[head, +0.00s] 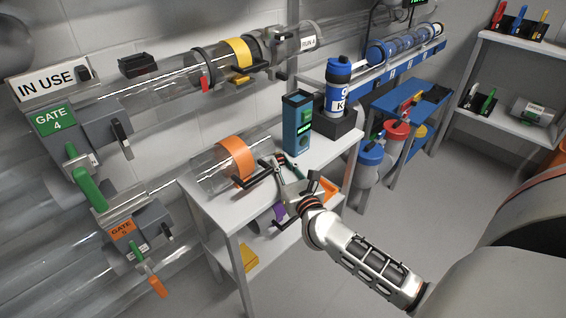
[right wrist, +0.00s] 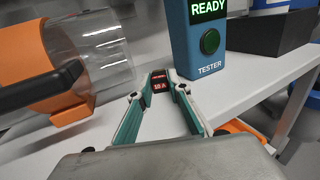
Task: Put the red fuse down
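The red fuse (right wrist: 160,83), a small dark block with a red face marked "10 A", sits between the fingertips of my right gripper (right wrist: 163,77) in the right wrist view. The teal fingers close in on it from both sides and appear to grip it. The white bench top (right wrist: 245,90) lies beneath; I cannot tell whether the fuse touches it. In the head view my right gripper (head: 279,164) is over the bench (head: 225,200), in front of the blue tester (head: 297,125); the fuse is too small to make out there. My left gripper is not in view.
The tester (right wrist: 208,40) stands upright showing "READY". A clear tube with an orange collar (head: 236,161) is left of the gripper. A blue-capped bottle (head: 337,88) stands in a dark holder (head: 335,125) at the bench's back right. Bare bench lies around the fingertips.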

